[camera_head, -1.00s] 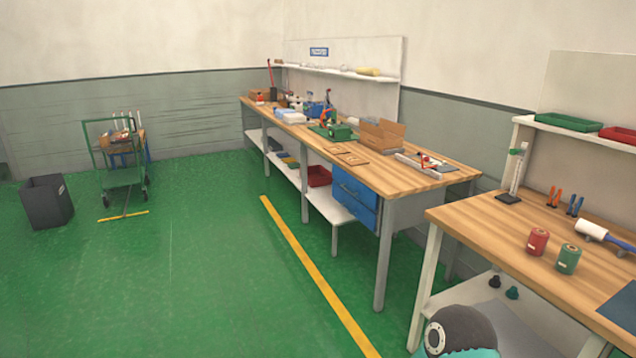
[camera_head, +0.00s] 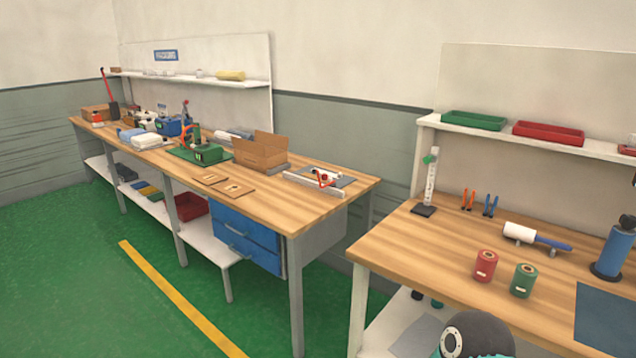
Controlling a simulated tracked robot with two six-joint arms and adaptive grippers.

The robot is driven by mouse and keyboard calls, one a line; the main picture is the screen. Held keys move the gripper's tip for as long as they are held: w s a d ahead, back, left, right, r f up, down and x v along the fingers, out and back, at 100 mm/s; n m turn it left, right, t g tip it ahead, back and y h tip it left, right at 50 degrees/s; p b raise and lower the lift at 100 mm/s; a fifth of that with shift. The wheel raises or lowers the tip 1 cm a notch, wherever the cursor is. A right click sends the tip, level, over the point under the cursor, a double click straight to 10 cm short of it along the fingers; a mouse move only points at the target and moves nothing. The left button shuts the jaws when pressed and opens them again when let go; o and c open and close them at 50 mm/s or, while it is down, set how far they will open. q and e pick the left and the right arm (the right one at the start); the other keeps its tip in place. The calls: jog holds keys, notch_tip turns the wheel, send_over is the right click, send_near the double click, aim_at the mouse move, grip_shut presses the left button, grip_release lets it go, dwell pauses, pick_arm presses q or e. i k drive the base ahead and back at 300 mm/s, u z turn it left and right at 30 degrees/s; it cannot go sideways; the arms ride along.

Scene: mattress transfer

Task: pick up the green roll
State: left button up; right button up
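The green roll (camera_head: 524,281) stands upright on the wooden top of the right workbench (camera_head: 440,262), near its front edge. A red roll (camera_head: 485,266) stands upright just left of it, with a small gap between them. Part of one of my arms shows at the bottom edge, below the rolls and in front of the bench. Neither gripper's fingers are in the picture. Nothing is touching the green roll.
A white-headed roller with a blue handle (camera_head: 520,233), a blue stand (camera_head: 612,252) and a dark blue mat (camera_head: 605,318) are on the same bench. A shelf with a green tray (camera_head: 473,120) and a red tray (camera_head: 548,133) is above. Another long workbench (camera_head: 330,190) stands left, with green floor before it.

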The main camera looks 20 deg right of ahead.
aim_at(525, 276)
jog(key=z, duration=0.6)
jog(key=i, duration=1.3)
jog(key=z, duration=0.7)
jog(key=k, duration=0.8)
jog(key=z, duration=0.2)
jog(key=i, duration=0.85)
jog(key=u, duration=0.1)
